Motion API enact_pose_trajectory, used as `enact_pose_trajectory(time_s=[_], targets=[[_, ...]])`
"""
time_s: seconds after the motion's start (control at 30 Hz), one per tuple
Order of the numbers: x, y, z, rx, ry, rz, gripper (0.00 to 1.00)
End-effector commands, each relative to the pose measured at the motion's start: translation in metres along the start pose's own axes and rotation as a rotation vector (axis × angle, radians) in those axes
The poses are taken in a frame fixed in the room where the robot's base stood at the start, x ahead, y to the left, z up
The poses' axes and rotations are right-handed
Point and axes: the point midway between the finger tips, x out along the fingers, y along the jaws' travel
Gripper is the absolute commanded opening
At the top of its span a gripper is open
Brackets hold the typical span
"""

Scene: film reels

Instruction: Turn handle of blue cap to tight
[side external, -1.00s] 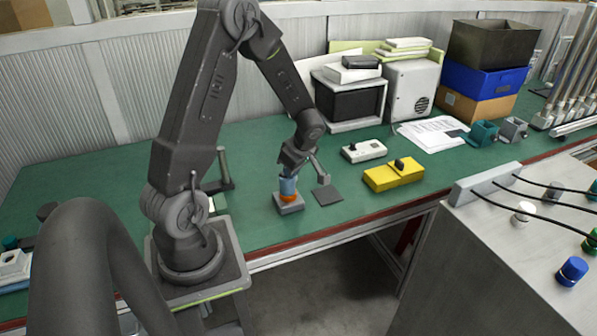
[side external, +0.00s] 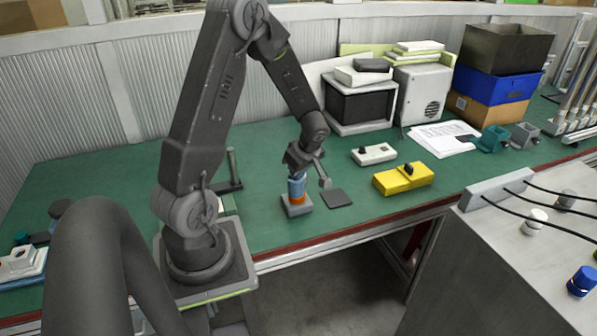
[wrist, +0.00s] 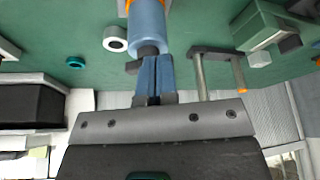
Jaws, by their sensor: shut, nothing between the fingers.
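The blue cap (side external: 297,187) is a light blue cylinder. It stands upright on an orange collar (side external: 298,199) over a grey square base (side external: 297,209) on the green bench. It also shows at the top of the wrist view (wrist: 147,28), with a dark tip (wrist: 148,50) facing my gripper. My gripper (wrist: 155,58) has its two blue fingers together with nothing held between them. The fingertips are right at the dark tip; whether they touch it is unclear. In the side view my gripper (side external: 298,172) is directly above the cap, its fingertips hard to make out.
A dark flat plate (side external: 337,199) lies right of the base. A yellow box (side external: 403,179) and a white switch box (side external: 374,154) are farther right. A post with a bar (side external: 231,172) stands left. A separate blue knob (side external: 582,280) is on the grey cabinet.

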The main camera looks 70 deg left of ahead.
Motion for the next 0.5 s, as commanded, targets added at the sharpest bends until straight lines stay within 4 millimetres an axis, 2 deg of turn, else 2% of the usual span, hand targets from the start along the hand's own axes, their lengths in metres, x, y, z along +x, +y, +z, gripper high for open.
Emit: enact_pose_trajectory(time_s=[0.5], targets=[[0.0018,-0.0038,-0.0044,0.161,0.000,0.064,0.00]])
